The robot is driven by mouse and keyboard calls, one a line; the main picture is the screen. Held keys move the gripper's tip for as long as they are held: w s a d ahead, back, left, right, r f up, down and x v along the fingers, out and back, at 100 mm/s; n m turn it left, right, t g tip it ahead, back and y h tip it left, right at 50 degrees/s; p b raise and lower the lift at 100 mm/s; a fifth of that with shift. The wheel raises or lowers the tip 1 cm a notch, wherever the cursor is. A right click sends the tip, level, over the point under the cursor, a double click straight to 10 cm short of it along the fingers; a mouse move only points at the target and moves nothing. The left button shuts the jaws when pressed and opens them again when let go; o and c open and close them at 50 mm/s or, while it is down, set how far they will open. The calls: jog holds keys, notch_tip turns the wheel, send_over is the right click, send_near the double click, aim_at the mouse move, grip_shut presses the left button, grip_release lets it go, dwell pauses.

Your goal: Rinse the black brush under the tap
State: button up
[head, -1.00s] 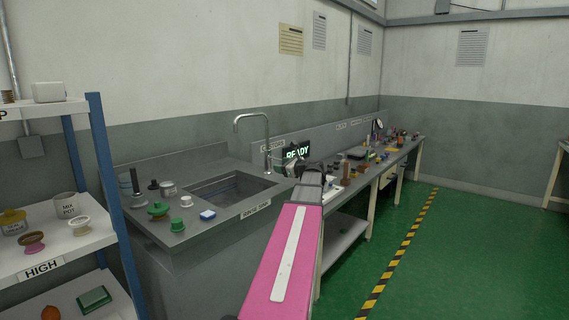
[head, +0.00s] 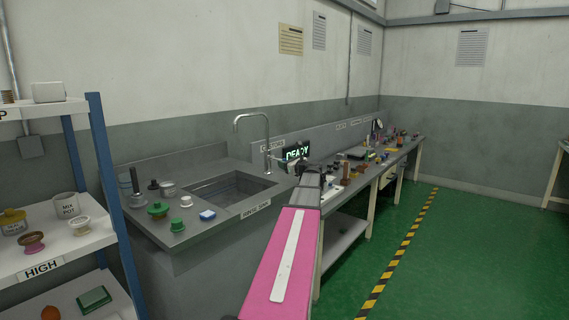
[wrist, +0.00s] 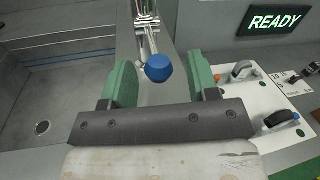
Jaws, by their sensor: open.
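My gripper (wrist: 163,85) is open, with its two green fingers on either side of a blue knob (wrist: 159,68) on the tap. No contact between fingers and knob can be made out. The metal tap (head: 267,140) rises behind the sink (head: 228,186), and its lower part shows in the wrist view. In the head view my wrist hides the knob and most of the fingers. A tall dark upright object (head: 135,180) and a short black one (head: 153,185) stand left of the sink. I cannot tell which is the black brush.
A shelf (head: 70,245) stands at left.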

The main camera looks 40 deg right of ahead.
jog(key=shift+w, duration=0.75)
grip_shut()
jog(key=shift+w+r, duration=0.1)
jog(key=shift+r, duration=0.8)
grip_release()
jog(key=s, duration=1.1)
jog(key=shift+c, duration=0.3)
